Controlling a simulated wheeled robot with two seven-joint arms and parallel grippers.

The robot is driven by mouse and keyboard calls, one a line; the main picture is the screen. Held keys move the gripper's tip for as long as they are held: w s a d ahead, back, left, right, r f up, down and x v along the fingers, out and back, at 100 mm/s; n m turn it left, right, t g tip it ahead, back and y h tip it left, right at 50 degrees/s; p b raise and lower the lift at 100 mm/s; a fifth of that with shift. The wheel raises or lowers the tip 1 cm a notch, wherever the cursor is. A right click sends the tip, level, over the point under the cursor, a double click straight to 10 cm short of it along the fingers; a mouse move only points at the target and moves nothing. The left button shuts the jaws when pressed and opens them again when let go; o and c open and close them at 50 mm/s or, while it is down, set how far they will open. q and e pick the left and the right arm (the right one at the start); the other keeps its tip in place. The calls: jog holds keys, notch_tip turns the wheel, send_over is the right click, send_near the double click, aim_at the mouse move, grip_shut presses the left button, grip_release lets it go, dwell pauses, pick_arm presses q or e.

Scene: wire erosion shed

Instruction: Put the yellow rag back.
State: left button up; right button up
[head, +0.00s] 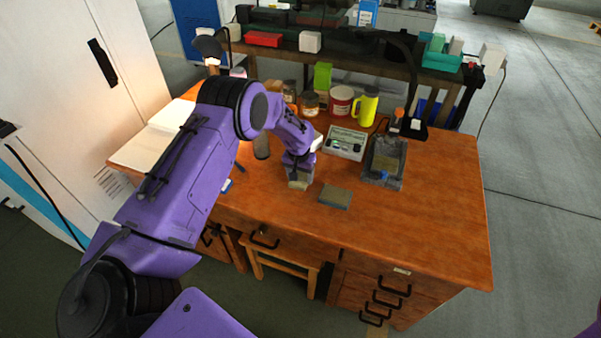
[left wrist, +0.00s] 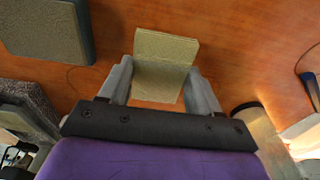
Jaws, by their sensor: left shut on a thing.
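The yellow rag (left wrist: 166,48) is a folded, pale yellow square. In the left wrist view it stands between the fingers of my left gripper (left wrist: 160,76), which is shut on it. In the head view the rag (head: 298,185) shows below my left gripper (head: 299,172), over the wooden bench (head: 420,220). I cannot tell whether its lower edge touches the bench top. My right gripper is not in view.
A flat grey-green block (head: 335,198) lies just right of the rag. Behind it are an instrument box (head: 346,143) and a dark tray-like fixture (head: 385,162). A yellow mug (head: 366,108) and jars line the back. The bench's right front is clear.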

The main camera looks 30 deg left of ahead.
pick_arm(q)
jog(key=shift+f, duration=0.25)
jog(key=shift+f, duration=0.1)
jog(key=shift+f+b, duration=0.15)
jog(key=shift+b, duration=0.15)
jog(key=o, duration=0.9)
jog(key=shift+o, duration=0.2)
jog(key=shift+r, duration=0.3)
notch_tip(320, 180, up, 12)
jog(key=s+b, duration=0.1)
jog(key=shift+s+d, duration=0.2)
jog(key=shift+f, duration=0.1)
